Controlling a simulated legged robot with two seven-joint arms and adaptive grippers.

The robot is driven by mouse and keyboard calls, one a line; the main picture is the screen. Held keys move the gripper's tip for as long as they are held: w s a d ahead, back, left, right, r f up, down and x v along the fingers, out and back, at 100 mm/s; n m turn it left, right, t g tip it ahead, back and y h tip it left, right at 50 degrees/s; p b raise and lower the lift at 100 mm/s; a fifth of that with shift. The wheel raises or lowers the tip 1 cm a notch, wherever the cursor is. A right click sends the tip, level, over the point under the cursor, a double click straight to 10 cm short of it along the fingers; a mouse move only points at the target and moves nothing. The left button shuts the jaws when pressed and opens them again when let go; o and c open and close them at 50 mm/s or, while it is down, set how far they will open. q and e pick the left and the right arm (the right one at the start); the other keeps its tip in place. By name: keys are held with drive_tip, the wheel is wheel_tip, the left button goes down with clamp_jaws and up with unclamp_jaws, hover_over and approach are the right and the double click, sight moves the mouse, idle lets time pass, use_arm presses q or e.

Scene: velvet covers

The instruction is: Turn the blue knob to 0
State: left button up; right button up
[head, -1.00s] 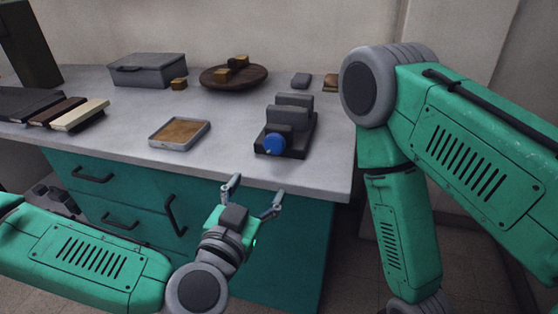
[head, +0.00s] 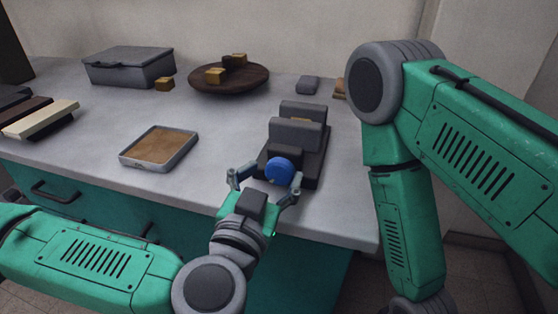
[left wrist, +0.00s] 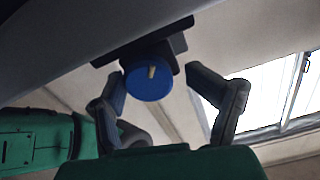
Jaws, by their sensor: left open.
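The blue knob (head: 279,171) is on the near end of a dark toaster-like device (head: 297,136) at the table's front right. In the left wrist view the round blue knob (left wrist: 149,84) shows a pale pointer mark on its face. No dial numbers can be read. My left gripper (head: 266,178) is open, with one finger on each side of the knob and slightly in front of it. The left wrist view shows the fingertips (left wrist: 155,80) apart, with the left one close to the knob's edge. Contact cannot be told. My right gripper is out of view.
A shallow tray (head: 160,148) lies left of the device. A round wooden board (head: 229,79) with small blocks, a grey box (head: 130,67) and books (head: 40,119) stand farther back and left. My right arm is at the right. The table between tray and device is clear.

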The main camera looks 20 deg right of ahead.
use_arm(q)
drive_tip(key=shift+d+r, duration=0.15)
drive_tip(key=shift+d, duration=1.15)
drive_tip(key=c, duration=0.3)
drive_tip(key=shift+a, duration=0.1)
drive_tip(key=c, duration=0.7)
drive_tip(key=shift+a, duration=0.3)
drive_tip(key=shift+c, duration=1)
drive_tip(key=shift+w+a+f, duration=0.1)
drive_tip(key=shift+a+f, duration=0.05)
drive_tip(key=shift+f, duration=0.05)
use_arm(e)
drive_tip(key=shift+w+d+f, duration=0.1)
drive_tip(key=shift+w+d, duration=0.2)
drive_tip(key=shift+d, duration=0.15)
